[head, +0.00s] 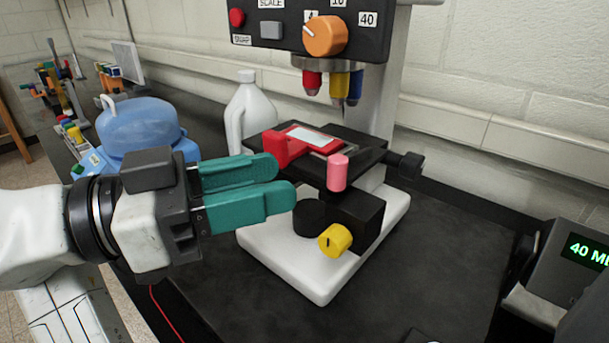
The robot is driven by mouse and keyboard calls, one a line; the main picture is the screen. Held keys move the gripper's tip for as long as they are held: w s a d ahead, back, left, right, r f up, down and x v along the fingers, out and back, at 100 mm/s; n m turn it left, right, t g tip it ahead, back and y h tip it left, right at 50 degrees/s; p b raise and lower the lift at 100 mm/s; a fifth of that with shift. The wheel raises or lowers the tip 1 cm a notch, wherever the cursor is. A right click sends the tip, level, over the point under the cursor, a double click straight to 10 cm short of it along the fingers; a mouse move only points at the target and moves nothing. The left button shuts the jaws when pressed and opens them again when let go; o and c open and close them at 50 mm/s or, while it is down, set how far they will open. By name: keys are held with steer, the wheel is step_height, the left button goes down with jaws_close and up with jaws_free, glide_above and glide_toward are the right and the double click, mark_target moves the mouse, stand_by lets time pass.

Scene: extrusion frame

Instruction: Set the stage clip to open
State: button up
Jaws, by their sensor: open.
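A microscope stands on the dark bench with a black stage (360,158). On the stage lies a red holder (283,148) around a pale slide (310,138), with a silver strip along its right side. A pink upright cylinder (338,172) stands at the stage's front edge. I cannot tell for sure which of these parts is the stage clip, or its setting. My gripper (277,182) has two teal fingers, open with a narrow gap and nothing between them. It points right, left of the pink cylinder and in front of the red holder, apparently apart from both.
Below the stage are a yellow knob (335,239) and a black knob (309,217) on the white base (325,280). Objective lenses (338,85) hang above the stage. A white jug (252,112) and blue container (140,128) stand behind.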

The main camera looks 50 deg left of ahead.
steer(key=shift+v, duration=1.3)
